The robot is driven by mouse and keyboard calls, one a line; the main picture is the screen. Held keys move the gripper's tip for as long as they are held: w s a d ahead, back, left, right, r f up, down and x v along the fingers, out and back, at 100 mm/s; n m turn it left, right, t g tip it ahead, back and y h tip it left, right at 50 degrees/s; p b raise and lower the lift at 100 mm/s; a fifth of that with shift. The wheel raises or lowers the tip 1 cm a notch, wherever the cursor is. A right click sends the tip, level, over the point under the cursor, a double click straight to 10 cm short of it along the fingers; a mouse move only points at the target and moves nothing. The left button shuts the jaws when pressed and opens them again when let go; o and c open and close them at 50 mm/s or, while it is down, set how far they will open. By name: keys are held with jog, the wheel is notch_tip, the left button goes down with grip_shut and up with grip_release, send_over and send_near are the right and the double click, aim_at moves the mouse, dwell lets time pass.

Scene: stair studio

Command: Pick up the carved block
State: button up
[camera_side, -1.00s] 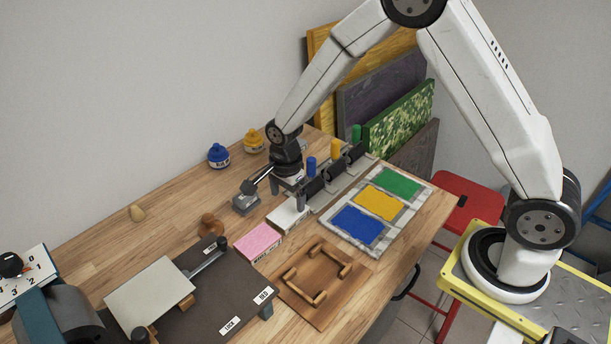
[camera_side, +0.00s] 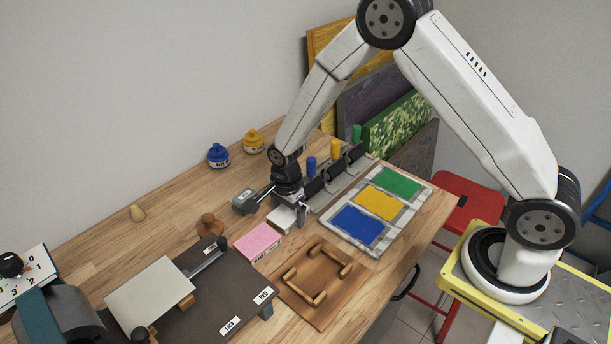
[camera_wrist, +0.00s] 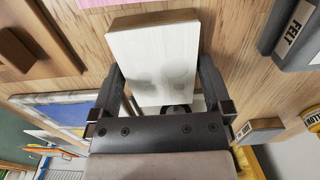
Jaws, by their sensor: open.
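A pale-topped block with wooden sides (camera_wrist: 155,55), which looks like the carved block, lies on the wooden table. No carving can be made out on its top. In the side view the block (camera_side: 281,219) is partly hidden by my gripper (camera_side: 289,213), which is low over it. In the wrist view my gripper (camera_wrist: 163,72) is open, with one finger on each side of the block.
A pink pad (camera_side: 258,242) lies close in front of the block. Black rollers with coloured handles (camera_side: 333,172) stand close behind, beside blue, yellow and green ink slabs (camera_side: 358,225). A wooden board with corner pieces (camera_side: 319,280) and a dark press bed (camera_side: 218,300) are nearer.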

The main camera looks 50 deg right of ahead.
jog(key=c, duration=1)
jog(key=shift+r, duration=0.15)
jog(key=shift+r, duration=0.8)
jog(key=s+d+r, duration=0.1)
jog(key=s+r, duration=1)
jog(key=s, duration=0.3)
jog(key=shift+d, duration=0.15)
